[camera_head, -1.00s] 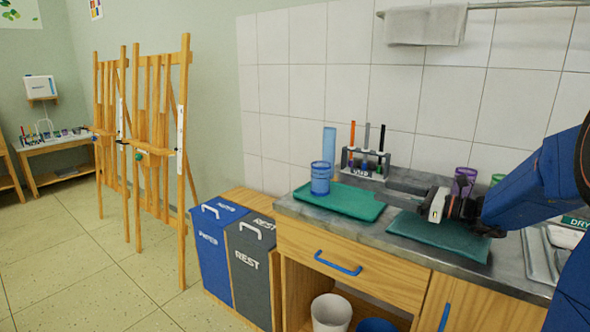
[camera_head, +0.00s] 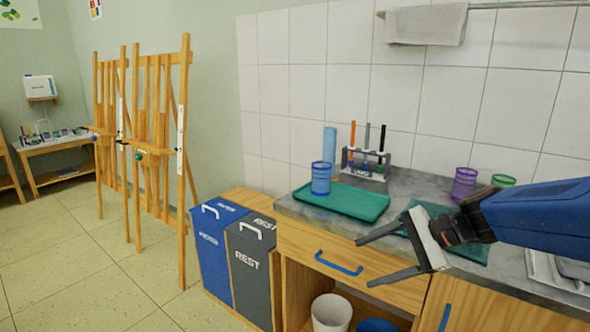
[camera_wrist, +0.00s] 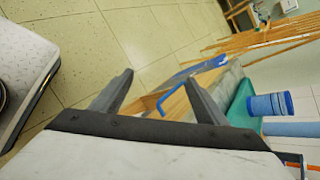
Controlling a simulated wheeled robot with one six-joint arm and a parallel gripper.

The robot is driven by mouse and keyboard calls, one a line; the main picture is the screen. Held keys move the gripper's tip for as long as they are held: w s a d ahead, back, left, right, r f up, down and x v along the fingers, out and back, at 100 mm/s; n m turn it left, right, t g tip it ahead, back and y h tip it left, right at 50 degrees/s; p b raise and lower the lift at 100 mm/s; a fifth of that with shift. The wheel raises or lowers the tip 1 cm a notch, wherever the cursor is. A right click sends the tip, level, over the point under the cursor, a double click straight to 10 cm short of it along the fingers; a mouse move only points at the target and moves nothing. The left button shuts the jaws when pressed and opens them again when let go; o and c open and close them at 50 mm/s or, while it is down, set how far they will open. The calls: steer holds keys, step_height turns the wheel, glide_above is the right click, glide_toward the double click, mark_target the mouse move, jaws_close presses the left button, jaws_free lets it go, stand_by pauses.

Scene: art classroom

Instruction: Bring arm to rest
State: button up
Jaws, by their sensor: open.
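My gripper (camera_head: 367,262) is open and empty in the head view. It is in front of the counter's front edge, before the wooden drawer, with its two dark fingers pointing left. My blue arm reaches in from the right edge. In the wrist view my gripper (camera_wrist: 160,88) also shows open, with nothing between its fingers. Beyond them are the floor and the drawer's blue handle (camera_wrist: 173,95).
A green tray (camera_head: 350,205) with a blue cup (camera_head: 321,178) stands on the counter (camera_head: 408,184). A second green mat (camera_head: 473,248) lies behind my gripper. Purple (camera_head: 464,184) and green cups stand behind. Bins (camera_head: 212,250) and easels (camera_head: 183,150) stand left; the floor (camera_head: 60,250) there is clear.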

steer(key=s+d+f+n+h, duration=0.3)
steer(key=s+d+n+h, duration=0.2)
steer(key=s, duration=0.3)
steer(key=s+d+f+n+t+h, duration=0.1)
steer(key=s+d+f+n+h, duration=0.2)
steer(key=s+d+n+h, duration=0.2)
steer(key=s+d+n, duration=0.1)
steer(key=s+n, duration=0.2)
steer(key=s, duration=0.1)
steer(key=shift+n, duration=0.3)
